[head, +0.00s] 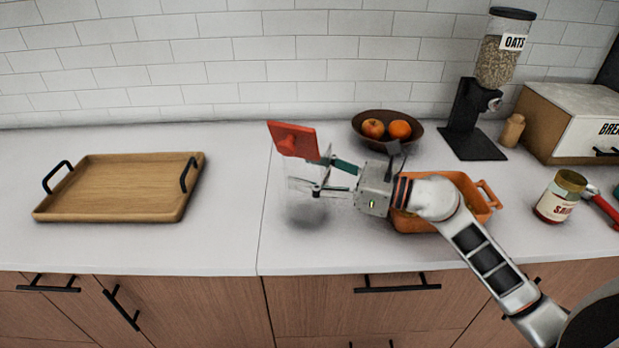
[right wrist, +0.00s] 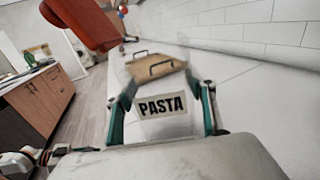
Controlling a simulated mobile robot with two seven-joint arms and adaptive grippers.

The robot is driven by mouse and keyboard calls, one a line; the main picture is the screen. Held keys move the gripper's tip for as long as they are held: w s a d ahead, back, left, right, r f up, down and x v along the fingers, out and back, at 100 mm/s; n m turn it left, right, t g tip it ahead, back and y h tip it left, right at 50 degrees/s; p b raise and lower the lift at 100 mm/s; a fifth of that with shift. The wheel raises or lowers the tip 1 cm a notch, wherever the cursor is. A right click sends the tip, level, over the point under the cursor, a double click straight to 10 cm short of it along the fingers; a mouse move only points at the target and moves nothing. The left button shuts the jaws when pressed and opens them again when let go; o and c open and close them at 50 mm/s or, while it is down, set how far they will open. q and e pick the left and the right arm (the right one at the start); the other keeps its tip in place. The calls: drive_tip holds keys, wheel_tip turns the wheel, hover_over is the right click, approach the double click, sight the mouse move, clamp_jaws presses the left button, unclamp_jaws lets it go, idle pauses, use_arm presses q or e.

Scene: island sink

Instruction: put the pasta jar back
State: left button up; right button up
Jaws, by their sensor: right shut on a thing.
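The pasta jar is clear with a square red lid (head: 293,140). My right gripper (head: 320,176) is shut on the jar's see-through body, below the lid, with a finger on either side. The jar is roughly upright, a little tilted, and seems held above the white counter, with a shadow under it. In the right wrist view the label reading PASTA (right wrist: 162,106) lies between the two fingers, and the red lid (right wrist: 85,20) shows at the upper left. My left gripper is not in view.
A wooden tray (head: 120,190) lies at left. A fruit bowl (head: 368,118) and oats dispenser (head: 478,110) stand at the back. An orange dish (head: 480,209) is partly behind my right arm. A sauce jar (head: 560,196) and bread box (head: 575,125) stand right. Counter between tray and jar is clear.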

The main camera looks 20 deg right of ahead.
drive_tip(key=shift+f, duration=0.55)
drive_tip(key=shift+f, duration=0.15)
drive_tip(key=o, duration=1.6)
drive_tip(key=shift+c, duration=0.2)
